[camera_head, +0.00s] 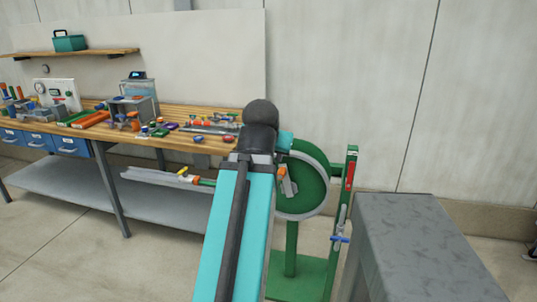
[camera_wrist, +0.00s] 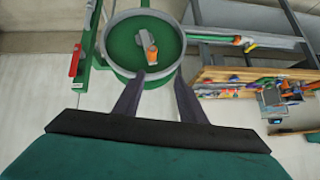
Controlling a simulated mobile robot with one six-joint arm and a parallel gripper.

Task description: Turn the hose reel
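The hose reel (camera_head: 312,190) is a green disc with a grey rim on a green stand. In the head view my arm covers its left part. An orange handle (camera_head: 287,185) on a grey crank sits on its face. In the wrist view the reel (camera_wrist: 120,45) is at the top, left of centre, with the orange handle (camera_wrist: 151,52) near its middle. My gripper (camera_wrist: 159,76) is open, its two dark fingers spread and pointing at the reel's lower edge in that view. Nothing is between the fingers, and the handle appears beyond them. In the head view my fingers are hidden.
A wooden workbench (camera_head: 215,146) with many tools and parts stands left of the reel. A grey block-like cabinet (camera_head: 420,235) stands close at the right. A green post (camera_head: 345,190) with a red part and a blue handle rises beside the reel.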

